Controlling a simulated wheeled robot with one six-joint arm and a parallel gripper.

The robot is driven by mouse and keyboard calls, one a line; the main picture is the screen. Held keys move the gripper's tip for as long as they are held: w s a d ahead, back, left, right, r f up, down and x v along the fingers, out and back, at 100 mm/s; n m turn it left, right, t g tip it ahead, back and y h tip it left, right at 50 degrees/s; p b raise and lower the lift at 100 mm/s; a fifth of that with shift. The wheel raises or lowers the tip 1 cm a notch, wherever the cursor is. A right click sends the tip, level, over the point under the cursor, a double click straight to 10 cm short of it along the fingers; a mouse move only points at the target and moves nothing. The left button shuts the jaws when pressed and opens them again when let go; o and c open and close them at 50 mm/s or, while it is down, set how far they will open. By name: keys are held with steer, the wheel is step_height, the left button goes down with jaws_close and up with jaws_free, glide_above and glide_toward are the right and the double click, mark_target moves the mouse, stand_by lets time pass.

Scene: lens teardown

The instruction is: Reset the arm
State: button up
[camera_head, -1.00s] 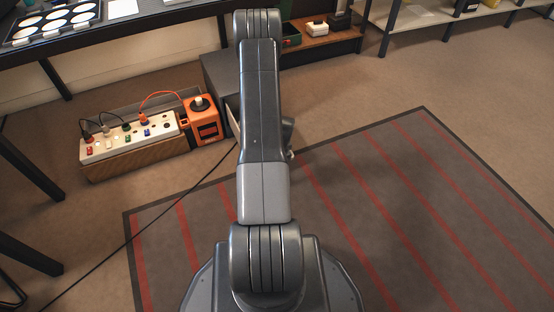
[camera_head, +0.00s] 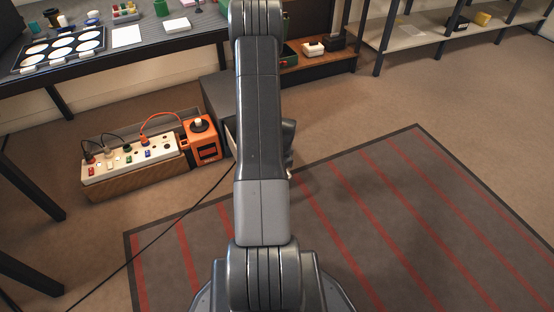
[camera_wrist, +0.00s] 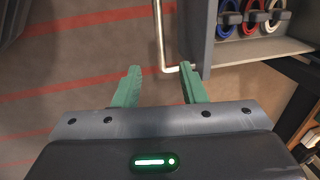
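My gripper (camera_wrist: 160,88) shows in the wrist view with two green fingers spread apart and nothing between them. Beyond the fingers lies the floor mat with red stripes, with a bent metal rod (camera_wrist: 161,45) close in front, its lower end near the right finger. My arm (camera_head: 260,140) rises up the middle of the head view; the gripper itself is hidden there.
A power strip box (camera_head: 130,155) and an orange unit (camera_head: 202,139) stand on the floor at left, below a workbench (camera_head: 150,45). A shelf (camera_head: 425,35) stands at back right. A grey rack with coloured rings (camera_wrist: 252,15) is close on the right in the wrist view. The striped mat (camera_head: 400,220) is clear.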

steer(key=f+b, duration=0.1)
steer(key=f, duration=0.3)
steer(key=w+f+b, duration=0.1)
steer(key=f+b, duration=0.1)
steer(key=f, duration=0.3)
steer(key=w+a+f+b, duration=0.1)
steer(key=f+b, duration=0.1)
steer(key=f, duration=0.2)
steer(key=shift+w+f, duration=0.25)
steer(key=shift+w, duration=0.35)
